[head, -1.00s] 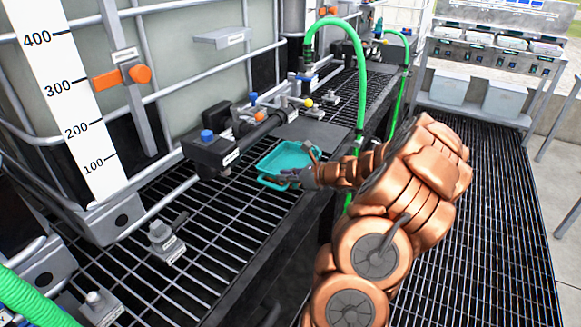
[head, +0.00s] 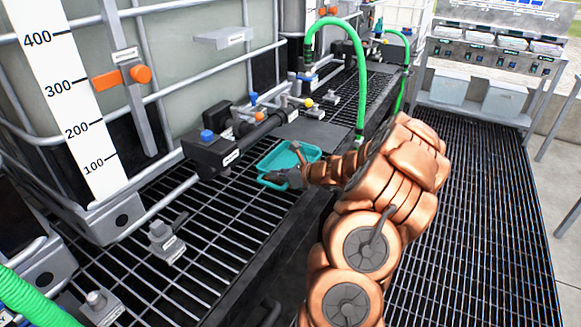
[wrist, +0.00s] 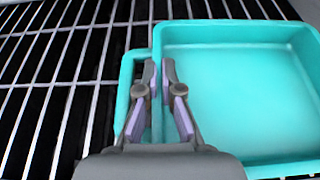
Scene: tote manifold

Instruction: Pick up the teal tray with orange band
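The teal tray (head: 291,158) lies on the black grating at the middle of the head view. It is shallow, with a looped handle at its near left end. The tray also shows large in the wrist view (wrist: 240,95), with the handle (wrist: 127,65) on its left. No orange band is clearly visible. My gripper (head: 284,170) is at the tray in the head view. In the wrist view my gripper (wrist: 161,75) has its fingers on either side of the tray's left wall, the left one over the handle opening. The gap is narrow; whether they press on the wall is unclear.
A black valve block (head: 210,152) with a blue knob stands on the grating left of the tray. A flat dark plate (head: 312,132) lies behind the tray. A green hose (head: 360,85) arches behind my arm. Bare grating (head: 210,235) is free in front.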

